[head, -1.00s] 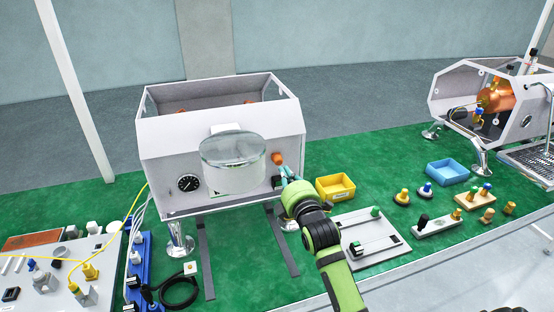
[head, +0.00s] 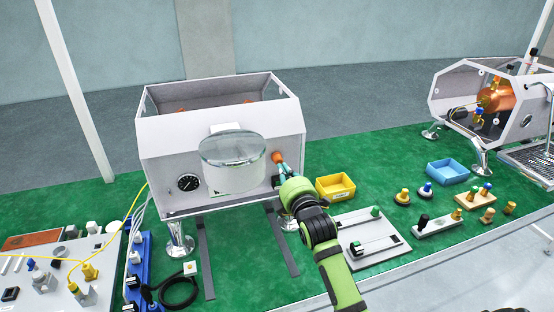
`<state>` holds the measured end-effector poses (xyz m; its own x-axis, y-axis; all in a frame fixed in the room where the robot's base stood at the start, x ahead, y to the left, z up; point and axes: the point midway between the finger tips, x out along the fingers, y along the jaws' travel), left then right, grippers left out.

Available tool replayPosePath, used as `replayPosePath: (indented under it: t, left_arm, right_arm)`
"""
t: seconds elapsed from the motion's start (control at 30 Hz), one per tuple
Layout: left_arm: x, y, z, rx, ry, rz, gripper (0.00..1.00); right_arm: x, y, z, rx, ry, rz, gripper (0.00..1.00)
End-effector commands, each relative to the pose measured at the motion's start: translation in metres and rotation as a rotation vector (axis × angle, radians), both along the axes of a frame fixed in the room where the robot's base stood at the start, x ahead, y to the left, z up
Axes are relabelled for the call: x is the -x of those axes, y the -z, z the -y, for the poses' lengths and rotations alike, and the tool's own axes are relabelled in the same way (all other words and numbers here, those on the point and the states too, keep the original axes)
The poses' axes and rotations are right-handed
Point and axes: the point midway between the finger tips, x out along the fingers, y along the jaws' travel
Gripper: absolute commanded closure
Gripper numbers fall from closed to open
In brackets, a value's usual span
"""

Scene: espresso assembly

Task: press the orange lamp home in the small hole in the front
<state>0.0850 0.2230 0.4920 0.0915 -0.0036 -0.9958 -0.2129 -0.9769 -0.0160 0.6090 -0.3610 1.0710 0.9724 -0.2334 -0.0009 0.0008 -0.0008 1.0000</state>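The orange lamp (head: 277,157) is at the right part of the front of the white machine housing (head: 160,150). My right gripper (head: 282,170) is at the lamp, its teal fingers just below and to the right of it. The fingers are small and partly hidden by the wrist, so I cannot tell whether they grip the lamp. The small hole is hidden behind the lamp and gripper. I cannot tell how deep the lamp sits. My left gripper is not in view.
A clear round glass tank (head: 232,165) sticks out of the front, left of the lamp. A black gauge (head: 188,183) is further left. A yellow bin (head: 335,187) and a grey fixture board (head: 385,228) stand to the right.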

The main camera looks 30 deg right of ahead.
Motion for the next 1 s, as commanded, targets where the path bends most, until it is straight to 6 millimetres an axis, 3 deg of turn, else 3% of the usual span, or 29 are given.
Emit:
replayPosePath:
  t: [1.0]
  left_arm:
    - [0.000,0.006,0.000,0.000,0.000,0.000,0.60]
  right_arm:
    - [-0.022,-0.001,0.005,0.002,0.000,0.003,1.00]
